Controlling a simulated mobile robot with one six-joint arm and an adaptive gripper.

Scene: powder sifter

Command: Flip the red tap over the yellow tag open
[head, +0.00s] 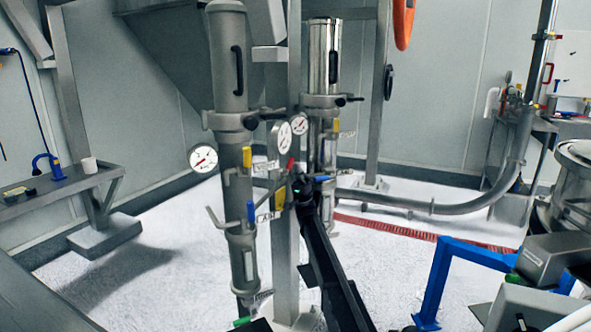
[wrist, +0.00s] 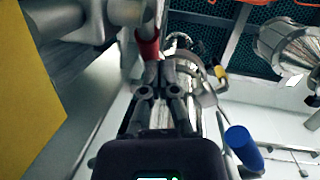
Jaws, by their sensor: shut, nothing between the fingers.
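The red tap (head: 290,163) is a small red lever between the two vertical pipes, above a yellow tag (head: 279,200). In the wrist view the red tap (wrist: 148,47) is a red sleeve just beyond my fingertips; I cannot tell whether they touch it. A large yellow surface (wrist: 32,85), likely the tag, fills the left edge there. My gripper (head: 298,182) is right below the red tap in the head view. Its fingers (wrist: 163,68) are together in the wrist view, with nothing between them. The tap's valve body is partly hidden.
Pressure gauges (head: 284,135) sit close above the red tap. A grey pipe (head: 234,100) with a blue tap (head: 251,211) stands left, a shiny pipe (head: 324,60) behind. Another blue handle (wrist: 243,148) is right of my gripper. Open floor (head: 170,240) lies left.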

